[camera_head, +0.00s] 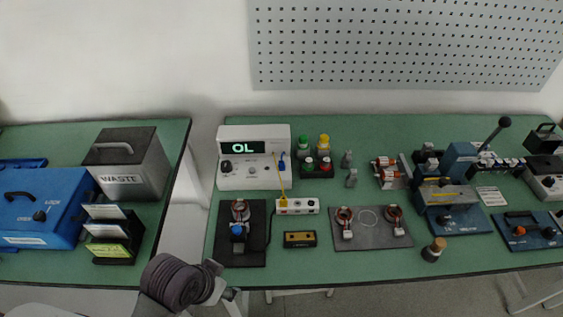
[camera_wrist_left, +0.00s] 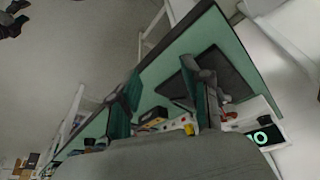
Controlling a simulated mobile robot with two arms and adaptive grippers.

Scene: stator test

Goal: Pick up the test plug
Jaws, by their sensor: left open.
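No part is marked as the test plug, so I cannot be sure which it is. In the head view a yellow plug (camera_head: 283,199) on a yellow lead sits at the white socket strip (camera_head: 303,206). A blue-topped piece (camera_head: 237,230) stands on the black mat (camera_head: 240,256), beside a copper-wound stator (camera_head: 240,210). The white meter (camera_head: 232,180) behind reads OL. My left gripper (camera_head: 225,281) is open and empty at the table's front edge, in front of the black mat. Its two spread fingers show in the left wrist view (camera_wrist_left: 167,95). My right gripper is out of view.
A yellow-and-black block (camera_head: 300,239) lies right of the mat. A grey plate (camera_head: 371,239) with two stators lies further right. A gap separates this table from the left one, which holds a WASTE bin (camera_head: 140,180), a card rack (camera_head: 125,250) and a blue case (camera_head: 40,222).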

